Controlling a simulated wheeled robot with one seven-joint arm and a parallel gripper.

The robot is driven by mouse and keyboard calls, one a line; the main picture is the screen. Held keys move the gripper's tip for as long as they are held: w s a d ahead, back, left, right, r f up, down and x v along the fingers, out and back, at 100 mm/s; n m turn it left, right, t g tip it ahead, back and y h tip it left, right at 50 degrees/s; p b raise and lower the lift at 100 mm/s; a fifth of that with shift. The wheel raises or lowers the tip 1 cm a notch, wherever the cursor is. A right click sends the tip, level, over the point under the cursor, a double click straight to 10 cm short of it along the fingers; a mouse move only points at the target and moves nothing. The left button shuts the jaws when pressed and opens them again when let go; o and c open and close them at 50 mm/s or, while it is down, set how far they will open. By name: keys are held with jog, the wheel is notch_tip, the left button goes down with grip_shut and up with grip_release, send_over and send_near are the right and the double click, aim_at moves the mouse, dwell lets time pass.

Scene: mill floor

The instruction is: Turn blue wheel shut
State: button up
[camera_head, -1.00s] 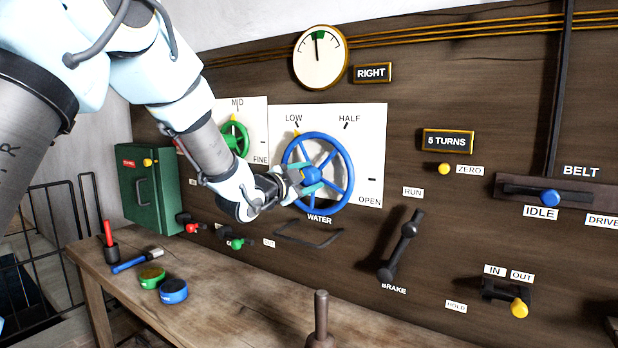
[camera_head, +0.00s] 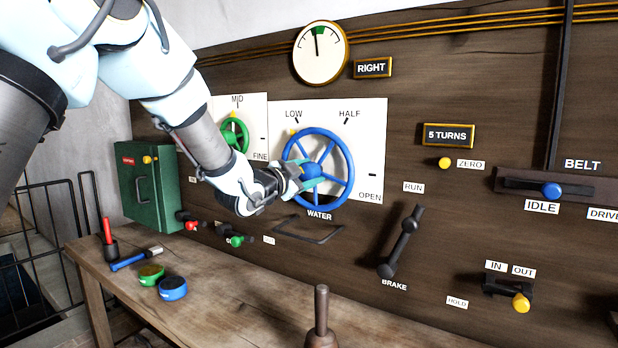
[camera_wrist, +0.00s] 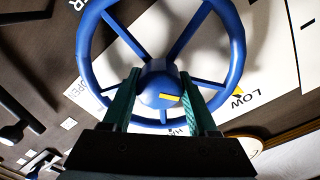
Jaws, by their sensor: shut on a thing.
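The blue wheel (camera_head: 346,153), marked WATER, stands on a white plate with marks LOW, HALF and OPEN. Its yellow pointer (camera_head: 292,131) is at the upper left of the rim, just left of the LOW mark. My gripper (camera_head: 311,178) is at the wheel's centre, coming from the left. In the wrist view the wheel (camera_wrist: 239,55) fills the upper middle. The two green fingers of my gripper (camera_wrist: 166,98) are shut on its hub (camera_wrist: 155,89), one on each side. A yellow mark shows on the hub.
A green wheel (camera_head: 246,137) is close to the left, behind my arm. A bent black handle (camera_head: 310,234) sits below the blue wheel, and the brake lever (camera_head: 402,243) stands to the right. A round gauge (camera_head: 320,65) hangs above. The bench (camera_head: 215,300) holds small tools.

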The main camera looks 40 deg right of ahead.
jog(key=n+b, duration=0.3)
jog(key=n, duration=0.2)
jog(key=shift+w+f, duration=0.1)
jog(key=shift+f, duration=0.05)
jog(key=n+b, duration=0.1)
jog(key=n, duration=0.4)
jog(key=shift+n, duration=0.4)
jog(key=o, duration=1.4)
jog(key=shift+c, duration=0.2)
jog(key=shift+a, duration=0.15)
jog(key=b+v, duration=0.3)
jog(key=v, duration=0.7)
jog(key=shift+s+a, duration=0.25)
